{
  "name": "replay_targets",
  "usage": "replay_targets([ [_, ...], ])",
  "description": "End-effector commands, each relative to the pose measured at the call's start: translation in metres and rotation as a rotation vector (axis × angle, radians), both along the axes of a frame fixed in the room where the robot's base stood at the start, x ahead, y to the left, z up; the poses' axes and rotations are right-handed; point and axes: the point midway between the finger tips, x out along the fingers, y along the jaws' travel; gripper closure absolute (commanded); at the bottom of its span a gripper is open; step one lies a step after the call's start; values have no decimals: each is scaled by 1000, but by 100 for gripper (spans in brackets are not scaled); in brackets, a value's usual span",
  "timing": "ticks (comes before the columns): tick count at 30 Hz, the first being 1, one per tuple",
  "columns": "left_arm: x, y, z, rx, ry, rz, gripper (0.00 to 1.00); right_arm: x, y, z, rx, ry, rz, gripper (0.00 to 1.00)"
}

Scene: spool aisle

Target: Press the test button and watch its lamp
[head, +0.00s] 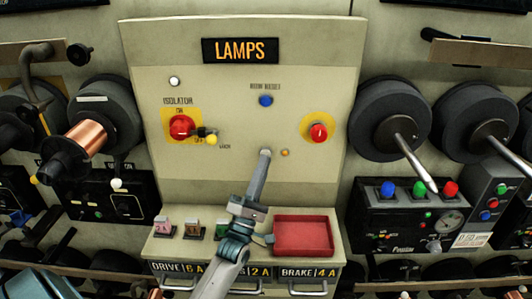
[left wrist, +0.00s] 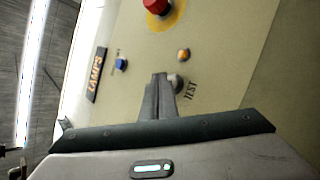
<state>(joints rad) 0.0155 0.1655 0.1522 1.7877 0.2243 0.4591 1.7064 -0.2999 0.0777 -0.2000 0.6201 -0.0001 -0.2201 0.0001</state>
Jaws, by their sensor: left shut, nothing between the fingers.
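My left gripper (head: 264,158) reaches up from below to the lamps panel (head: 220,110), its fingers shut and empty. My right gripper is not in view.
The panel has a red isolator knob (head: 182,127) with a yellow-tipped lever, a blue button (head: 266,101) and a red button (head: 318,132) on yellow. A red tray (head: 303,238) stands on the ledge below. Dark spools (head: 392,118) flank the panel.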

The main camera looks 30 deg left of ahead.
Motion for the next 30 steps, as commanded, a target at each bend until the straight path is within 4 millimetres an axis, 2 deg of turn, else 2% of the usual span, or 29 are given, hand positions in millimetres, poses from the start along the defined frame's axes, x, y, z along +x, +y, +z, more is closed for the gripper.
replay_targets([
  [20,-10,-6,0,-1,1,-1,100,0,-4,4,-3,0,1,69],
  [30,-32,-20,1,-1,0,0,100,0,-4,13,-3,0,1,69],
])
